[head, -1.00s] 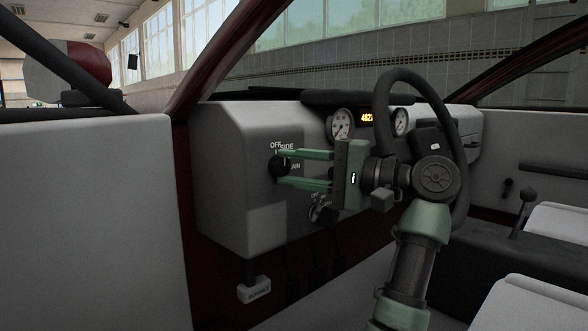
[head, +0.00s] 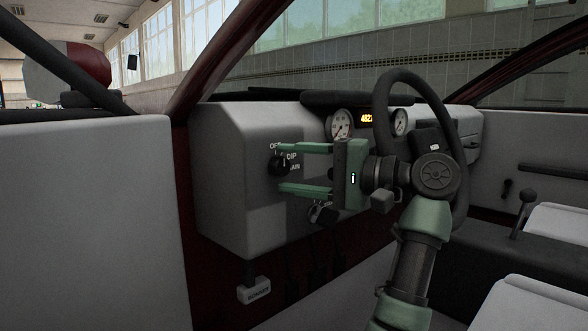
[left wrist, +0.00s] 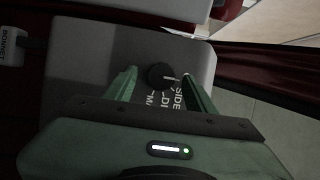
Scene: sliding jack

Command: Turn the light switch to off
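The light switch is a round dark knob (head: 279,164) on the grey dashboard side panel, with OFF, DIP and part of MAIN readable around it. The SIDE label is hidden behind a finger in the head view. In the left wrist view, the knob (left wrist: 160,76) has a white mark pointing right; I cannot tell exactly which label it meets. My left gripper (head: 284,168) is open, one green finger above the knob and one below, both apart from it. Its fingers (left wrist: 164,82) stand either side of the knob in the wrist view. My right gripper is not in view.
A second knob (head: 323,213) sits just below the lower finger. The steering wheel (head: 384,95) is right of the gripper, close to my wrist. A bonnet handle (head: 254,292) hangs below the panel. Gauges (head: 341,124) sit above. A door panel (head: 90,220) stands at left.

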